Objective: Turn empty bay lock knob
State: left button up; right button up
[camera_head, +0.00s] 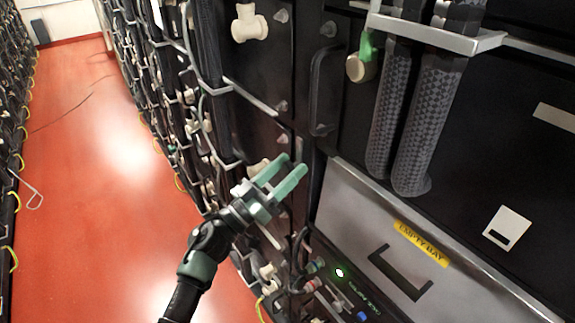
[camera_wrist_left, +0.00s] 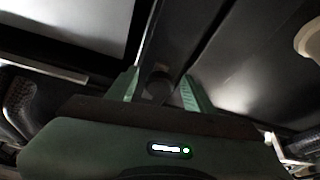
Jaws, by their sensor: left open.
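The empty bay panel (camera_head: 345,205) is a silver-grey front with a yellow label (camera_head: 420,243), at the lower right of the head view. My left gripper (camera_head: 295,168) is open, with green fingers pointing toward the rack just left of the panel's upper left corner. In the left wrist view, the fingers (camera_wrist_left: 160,90) stand either side of a dark round knob-like part (camera_wrist_left: 158,84) on a dark upright strip. I cannot tell whether they touch it, or whether it is the lock knob. In the head view no knob shows clearly there. My right gripper is not in view.
Two thick grey corrugated hoses (camera_head: 425,120) hang in front of the rack above the bay panel. A beige knob with a green part (camera_head: 361,65) and a cream knob (camera_head: 249,24) sit higher up. Cables line the rack at left. The red aisle floor (camera_head: 90,170) is mostly clear.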

pick_arm(q)
grip_shut()
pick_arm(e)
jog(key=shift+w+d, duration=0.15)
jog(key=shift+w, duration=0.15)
